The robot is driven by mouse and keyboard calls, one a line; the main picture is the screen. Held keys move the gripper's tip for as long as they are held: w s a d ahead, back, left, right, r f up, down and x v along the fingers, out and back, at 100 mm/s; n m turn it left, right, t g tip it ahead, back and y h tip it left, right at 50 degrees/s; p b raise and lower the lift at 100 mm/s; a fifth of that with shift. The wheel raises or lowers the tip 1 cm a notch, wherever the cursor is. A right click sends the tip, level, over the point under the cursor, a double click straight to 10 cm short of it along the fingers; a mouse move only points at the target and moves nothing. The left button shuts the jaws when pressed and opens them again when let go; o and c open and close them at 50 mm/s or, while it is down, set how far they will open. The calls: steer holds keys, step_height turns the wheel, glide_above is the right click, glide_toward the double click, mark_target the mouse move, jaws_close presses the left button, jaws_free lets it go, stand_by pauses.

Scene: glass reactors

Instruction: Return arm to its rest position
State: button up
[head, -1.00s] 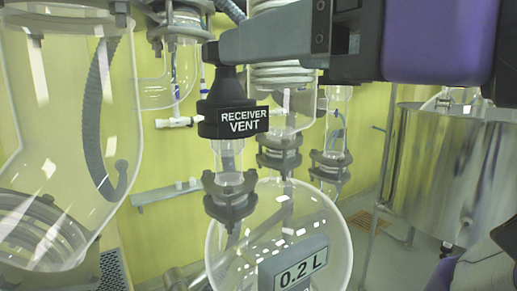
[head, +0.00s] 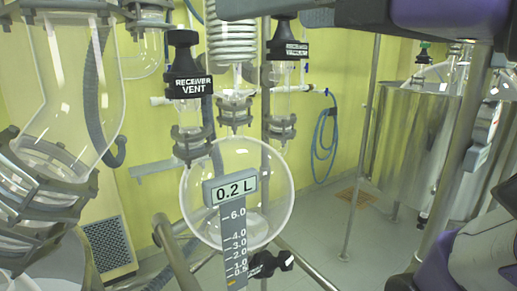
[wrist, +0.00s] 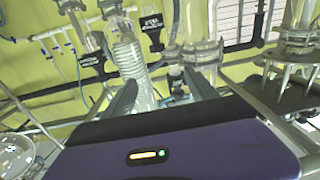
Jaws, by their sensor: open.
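My gripper (head: 238,9) shows at the top edge of the head view, where a grey finger reaches left from the purple wrist. In the wrist view my gripper (wrist: 162,88) is open, with its two grey fingers apart and nothing between them. The black knob labelled RECEIVER VENT (head: 187,82) stands upright on its glass neck, clear of the fingers. A second black labelled knob (head: 287,48) stands to its right, close below the arm.
The round receiver flask (head: 270,170) carries a 0.2 L readout (head: 231,188) and scale. A large glass vessel (head: 65,90) stands at left. A steel tank (head: 405,150) and upright poles stand at right. A blue hose (head: 325,135) hangs on the yellow wall.

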step_height(320, 180, up, 6)
steer(key=s+n+t+y, duration=0.1)
steer(key=n+t+y, duration=0.1)
steer(key=y, duration=0.1)
steer(key=w+d+f+m+t+h, duration=0.4)
steer(key=w+d+f+m+t, duration=0.35)
steer(key=f, duration=0.25)
steer(key=s+d+f+m+h, duration=0.15)
steer(key=d+f+h, duration=0.25)
steer(key=f, duration=0.6)
steer(key=s+d+f+m+h, duration=0.1)
steer(key=d+f+m+h, duration=0.2)
steer(key=f, duration=0.8)
steer(key=s+d+f+n+g+h, duration=0.2)
steer(key=s+f+g, duration=0.7)
steer(key=s+f, duration=1.9)
steer(key=shift+d+f+h, duration=0.4)
steer(key=shift+f+h, duration=0.1)
steer(key=shift+f, duration=0.2)
